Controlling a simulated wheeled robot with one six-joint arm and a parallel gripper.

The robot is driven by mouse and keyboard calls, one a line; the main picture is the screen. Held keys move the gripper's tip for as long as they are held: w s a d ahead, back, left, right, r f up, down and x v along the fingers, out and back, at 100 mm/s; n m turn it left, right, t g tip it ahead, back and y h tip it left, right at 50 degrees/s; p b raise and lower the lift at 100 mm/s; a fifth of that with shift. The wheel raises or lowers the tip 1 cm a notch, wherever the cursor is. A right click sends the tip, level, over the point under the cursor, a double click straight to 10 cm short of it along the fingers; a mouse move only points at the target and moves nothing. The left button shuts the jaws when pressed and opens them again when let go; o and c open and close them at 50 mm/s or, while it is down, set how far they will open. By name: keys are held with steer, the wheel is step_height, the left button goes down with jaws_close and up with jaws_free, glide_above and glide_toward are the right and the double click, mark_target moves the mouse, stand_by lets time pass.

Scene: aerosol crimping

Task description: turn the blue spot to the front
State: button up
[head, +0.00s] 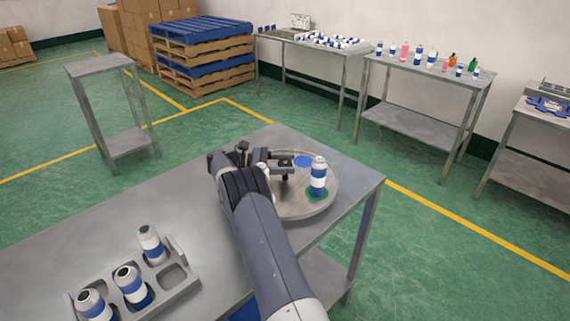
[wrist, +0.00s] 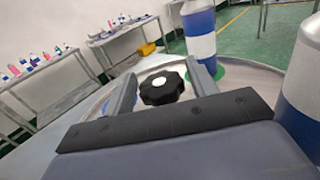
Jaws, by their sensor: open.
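A round grey turntable (head: 318,207) sits at the corner of the near table. The blue spot (head: 303,161) lies on its far side. A blue-and-white can (head: 318,172) stands upright on a green spot (head: 317,194) at the turntable's right; the can also shows in the wrist view (wrist: 198,38). Another can (wrist: 302,85) is close at the right edge of the wrist view; in the head view my arm hides most of that area. My gripper (head: 283,166) is open over the turntable. In the wrist view, a black knob (wrist: 161,89) with a white dot lies between its fingers.
A grey rack (head: 182,293) with several cans stands at the table's front left. The middle left of the table (head: 130,215) is bare. Benches with bottles (head: 425,68), stacked pallets (head: 203,50) and a small empty stand (head: 100,65) are farther back.

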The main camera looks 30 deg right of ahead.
mark_target(285, 162)
steer(key=shift+o, duration=0.6)
step_height(285, 162, up, 10)
